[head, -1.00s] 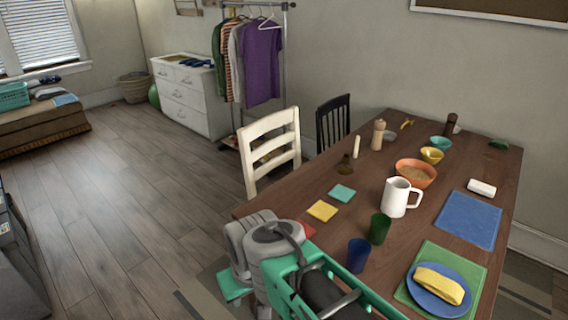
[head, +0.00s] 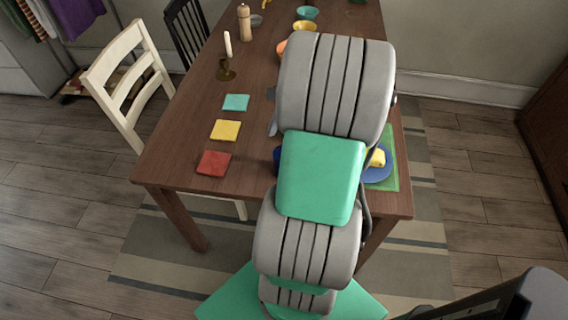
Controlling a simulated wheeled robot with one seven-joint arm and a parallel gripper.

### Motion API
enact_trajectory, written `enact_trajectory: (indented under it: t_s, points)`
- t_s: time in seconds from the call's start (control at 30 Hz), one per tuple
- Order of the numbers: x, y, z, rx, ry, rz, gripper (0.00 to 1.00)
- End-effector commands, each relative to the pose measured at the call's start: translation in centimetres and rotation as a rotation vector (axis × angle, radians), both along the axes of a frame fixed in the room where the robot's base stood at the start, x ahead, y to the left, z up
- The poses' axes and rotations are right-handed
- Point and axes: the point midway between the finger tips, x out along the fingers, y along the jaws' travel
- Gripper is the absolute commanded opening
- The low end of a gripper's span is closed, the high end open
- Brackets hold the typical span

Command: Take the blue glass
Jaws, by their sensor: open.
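The blue glass (head: 276,160) stands on the table, mostly hidden behind my arm; only a dark blue strip of its left side shows. My gripper (head: 271,109) is almost wholly hidden by my arm. Two small grey pieces that look like its fingertips stick out to the left, apart from each other, above the blue glass in the picture. I cannot tell how high they are over the table or how far from the glass. I see nothing held between them.
On the wooden table (head: 180,145) lie a red coaster (head: 214,163), a yellow coaster (head: 225,131) and a teal coaster (head: 236,102). A candle holder (head: 226,70) stands behind them. A blue plate (head: 378,176) shows right of my arm. A white chair (head: 128,85) stands left.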

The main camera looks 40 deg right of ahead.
Motion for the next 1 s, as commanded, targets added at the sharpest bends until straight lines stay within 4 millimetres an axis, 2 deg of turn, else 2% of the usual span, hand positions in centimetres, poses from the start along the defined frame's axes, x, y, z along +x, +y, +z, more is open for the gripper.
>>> enact_trajectory:
  t_s: [0.03, 0.1, 0.17, 0.6, 0.87, 1.0]
  points:
    - [-0.9, -1.5, -0.6, 0.036, 0.018, -0.092, 0.86]
    - [-1.5, -2.5, -1.1, 0.065, 0.032, -0.17, 0.86]
    - [-1.7, -2.6, -1.7, 0.078, 0.038, -0.197, 0.86]
    - [-0.3, 0.5, -7.6, 0.078, 0.04, -0.2, 0.86]
    - [-0.1, 0.7, -8.1, 0.075, 0.037, -0.199, 0.86]
    - [-0.1, 0.7, -8.0, 0.075, 0.037, -0.199, 0.75]
